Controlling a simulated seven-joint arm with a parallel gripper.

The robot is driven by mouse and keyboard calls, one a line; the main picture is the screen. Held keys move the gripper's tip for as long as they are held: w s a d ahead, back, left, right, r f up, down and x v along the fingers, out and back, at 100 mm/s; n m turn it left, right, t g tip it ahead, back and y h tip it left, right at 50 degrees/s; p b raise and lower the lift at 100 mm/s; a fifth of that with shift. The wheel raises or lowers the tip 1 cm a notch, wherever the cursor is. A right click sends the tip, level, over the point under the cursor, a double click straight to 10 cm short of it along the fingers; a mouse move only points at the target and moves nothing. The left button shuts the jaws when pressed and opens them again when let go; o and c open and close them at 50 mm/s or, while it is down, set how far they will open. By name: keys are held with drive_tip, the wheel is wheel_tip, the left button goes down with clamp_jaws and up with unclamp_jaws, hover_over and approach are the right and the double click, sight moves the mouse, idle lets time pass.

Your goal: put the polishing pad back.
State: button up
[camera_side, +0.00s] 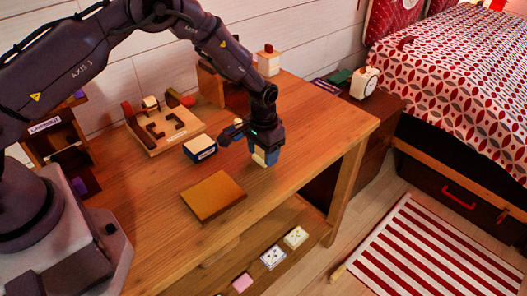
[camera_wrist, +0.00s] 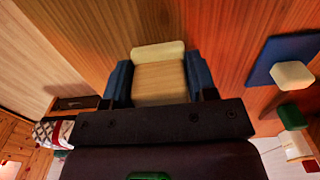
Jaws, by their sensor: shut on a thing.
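The polishing pad, as I take it, is a small block with a tan wooden body and a cream end (camera_wrist: 159,50). It shows in the wrist view between the two blue fingers of my gripper (camera_wrist: 160,82). In the side view my gripper (camera_side: 264,151) points down over the right part of the wooden table (camera_side: 330,122), shut on the pad. Only a pale yellow part of the pad (camera_side: 260,158) shows below the fingers. I cannot tell whether it touches the tabletop. No empty place for it is clearly identifiable.
A blue box with a cream top (camera_side: 200,148) stands just left of my gripper. A flat brown-yellow block (camera_side: 213,195) lies in front. A wooden tray with dark pieces (camera_side: 163,130) is behind left. The table's right end is clear.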

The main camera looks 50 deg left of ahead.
drive_tip(key=shift+f, duration=0.2)
drive_tip(key=shift+f, duration=0.15)
drive_tip(key=o, duration=1)
